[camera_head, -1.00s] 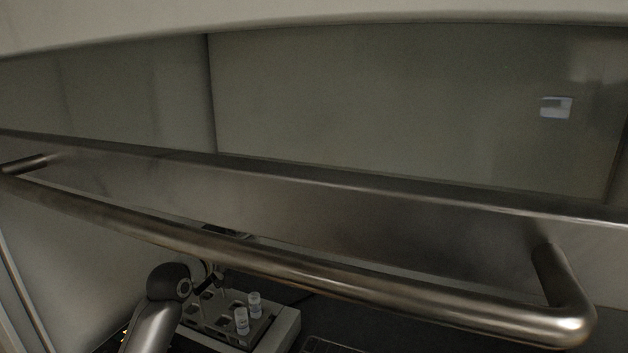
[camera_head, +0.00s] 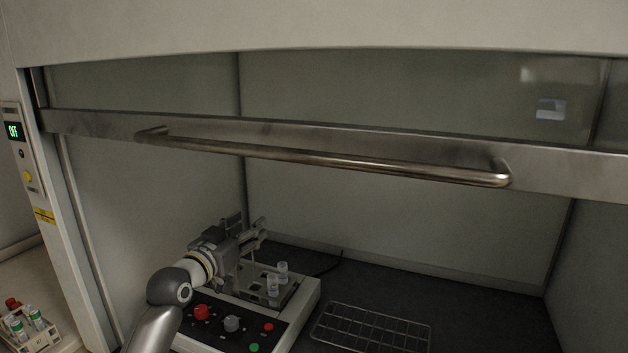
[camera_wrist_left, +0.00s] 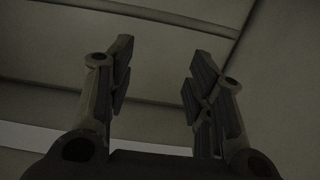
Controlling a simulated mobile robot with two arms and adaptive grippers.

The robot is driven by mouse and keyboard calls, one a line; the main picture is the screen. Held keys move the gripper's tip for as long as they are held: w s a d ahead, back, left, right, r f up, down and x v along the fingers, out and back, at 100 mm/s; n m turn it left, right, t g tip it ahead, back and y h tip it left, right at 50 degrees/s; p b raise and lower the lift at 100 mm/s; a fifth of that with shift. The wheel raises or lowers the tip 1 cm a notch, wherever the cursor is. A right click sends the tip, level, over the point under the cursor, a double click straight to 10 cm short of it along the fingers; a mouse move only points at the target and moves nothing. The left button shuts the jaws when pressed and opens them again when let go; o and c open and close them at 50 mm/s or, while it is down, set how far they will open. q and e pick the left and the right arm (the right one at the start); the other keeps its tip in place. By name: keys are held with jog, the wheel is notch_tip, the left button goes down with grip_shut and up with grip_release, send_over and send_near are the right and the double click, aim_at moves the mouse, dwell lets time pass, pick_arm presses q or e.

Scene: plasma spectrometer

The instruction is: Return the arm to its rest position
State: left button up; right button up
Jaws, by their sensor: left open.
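My left arm reaches into the fume hood from the lower left in the head view. My left gripper (camera_head: 256,232) is above the back left part of the white device with the vial block. It is open with nothing between its fingers. The left wrist view shows the two fingers (camera_wrist_left: 158,85) spread apart against the plain hood walls. My right arm and gripper are not in view.
A vial rack (camera_head: 30,325) stands outside, left.

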pick_arm(q)
jog(key=s+f+g+y, duration=0.1)
jog(key=s+f+g, duration=0.2)
jog(key=s+f, duration=0.75)
jog(key=s+f+g+y, duration=0.25)
jog(key=s+f, duration=0.45)
jog(key=f, duration=0.7)
jog(key=s+a+f+n+g+y, duration=0.1)
jog(key=s+a+f+g, duration=0.15)
jog(key=s, duration=0.75)
jog(key=s+a+f+n+g+y, duration=0.1)
jog(key=s+f+g, duration=0.2)
jog(key=s, duration=0.7)
jog(key=s+a+f+n+g+y, duration=0.1)
jog(key=s+a+f+g, duration=0.15)
jog(key=s, duration=0.65)
notch_tip(320, 180, down, 34)
jog(key=s+b, duration=0.2)
jog(key=b, duration=0.4)
jog(key=s+a+f+g+b, duration=0.2)
jog(key=s+f+b, duration=0.2)
jog(key=s+f, duration=1.2)
notch_tip(320, 180, down, 3)
jog(key=shift+f+m, duration=0.15)
jog(key=shift+m, duration=0.25)
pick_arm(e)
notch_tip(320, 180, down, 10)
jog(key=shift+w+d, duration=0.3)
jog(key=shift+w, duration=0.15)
